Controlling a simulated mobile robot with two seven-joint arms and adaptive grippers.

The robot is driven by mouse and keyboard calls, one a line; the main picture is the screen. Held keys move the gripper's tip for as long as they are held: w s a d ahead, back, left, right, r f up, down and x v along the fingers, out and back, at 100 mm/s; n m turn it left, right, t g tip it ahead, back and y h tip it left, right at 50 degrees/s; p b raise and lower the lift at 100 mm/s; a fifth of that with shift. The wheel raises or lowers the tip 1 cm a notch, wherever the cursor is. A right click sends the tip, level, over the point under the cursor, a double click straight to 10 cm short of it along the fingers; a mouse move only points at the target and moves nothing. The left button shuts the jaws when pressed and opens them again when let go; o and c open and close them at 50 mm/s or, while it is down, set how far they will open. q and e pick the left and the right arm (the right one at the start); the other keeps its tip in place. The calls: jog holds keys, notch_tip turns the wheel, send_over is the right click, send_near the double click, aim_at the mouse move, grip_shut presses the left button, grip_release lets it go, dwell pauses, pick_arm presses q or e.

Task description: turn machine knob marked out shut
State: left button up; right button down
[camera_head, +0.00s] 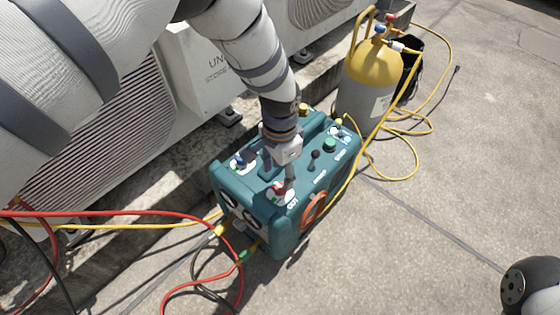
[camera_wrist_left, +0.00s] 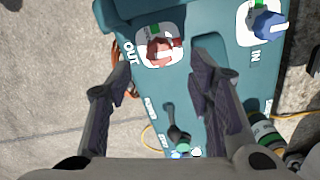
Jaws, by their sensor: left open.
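The teal machine (camera_head: 310,170) stands on the concrete in the middle of the head view. Its red knob marked OUT (camera_head: 281,191) is on the top panel near the front edge. In the left wrist view the red knob (camera_wrist_left: 161,48) sits on a white dial with a green mark, beside the OUT lettering. My left gripper (camera_head: 273,178) reaches down over the panel close to this knob. In the wrist view its fingers (camera_wrist_left: 160,80) are spread and empty, with the knob just beyond the gap between them. I cannot tell the exact height gap. My right gripper does not show.
The blue IN knob (camera_wrist_left: 267,26) is beside the red one. A black lever (camera_head: 314,156) and a green knob (camera_head: 330,145) share the panel. A yellow-topped cylinder (camera_head: 372,75) stands behind. Red and yellow hoses (camera_head: 120,213) run along the left. Open concrete lies right.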

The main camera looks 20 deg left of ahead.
aim_at(280, 187)
pick_arm(q)
notch_tip(280, 187, up, 6)
jog(key=shift+r, duration=0.15)
dwell(0.3)
